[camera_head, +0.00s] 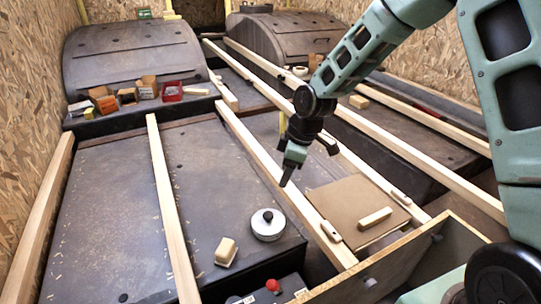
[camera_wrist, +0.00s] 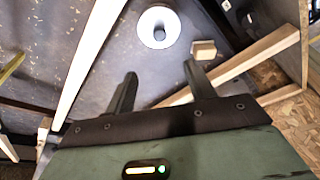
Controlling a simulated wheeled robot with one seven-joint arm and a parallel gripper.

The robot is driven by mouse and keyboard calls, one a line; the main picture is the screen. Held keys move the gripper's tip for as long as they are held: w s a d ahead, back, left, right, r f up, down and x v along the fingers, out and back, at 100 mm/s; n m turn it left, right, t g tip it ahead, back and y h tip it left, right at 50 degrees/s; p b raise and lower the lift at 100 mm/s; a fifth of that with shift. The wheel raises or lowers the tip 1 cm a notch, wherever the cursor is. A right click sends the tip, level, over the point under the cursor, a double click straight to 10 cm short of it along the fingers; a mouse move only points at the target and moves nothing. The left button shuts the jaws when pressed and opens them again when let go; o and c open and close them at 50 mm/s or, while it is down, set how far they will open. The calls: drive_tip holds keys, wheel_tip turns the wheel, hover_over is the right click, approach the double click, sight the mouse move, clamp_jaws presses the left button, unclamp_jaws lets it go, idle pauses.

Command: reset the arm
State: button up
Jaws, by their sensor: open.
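My arm reaches in from the upper right of the head view and bends down at the elbow. My gripper (camera_head: 287,180) points down above a long wooden beam (camera_head: 262,160), right of centre. In the wrist view my gripper (camera_wrist: 158,78) shows two dark fingers spread apart with nothing between them. A white round pot-like thing with a black knob (camera_head: 268,223) lies beyond the fingertips; it also shows in the wrist view (camera_wrist: 150,30). A small pale wooden block (camera_head: 226,251) lies near it, seen in the wrist view (camera_wrist: 204,50) too.
Several long beams run lengthwise, one on the left (camera_head: 170,210). A brown board (camera_head: 350,205) bears a wooden block (camera_head: 375,218). Small open boxes (camera_head: 105,100) and a red box (camera_head: 172,92) stand before the left wheel arch (camera_head: 130,55). Chipboard walls (camera_head: 30,90) stand at both sides.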

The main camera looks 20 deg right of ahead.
drive_tip(key=s+a+r+m+g+h, duration=0.1)
drive_tip(key=s+a+r, duration=0.3)
drive_tip(key=s, duration=0.3)
drive_tip(key=s+a+r+m, duration=0.1)
drive_tip(key=s+a+r, duration=0.35)
drive_tip(key=s, duration=0.25)
drive_tip(key=s+r+m+h, duration=0.1)
drive_tip(key=s+r+m, duration=0.25)
drive_tip(key=s, duration=1.35)
wheel_tip(320, 180, up, 29)
drive_tip(key=p, duration=2.9)
drive_tip(key=shift+w+a+f+n+g, duration=0.15)
drive_tip(key=shift+n+g, duration=0.15)
drive_tip(key=shift+n, duration=0.05)
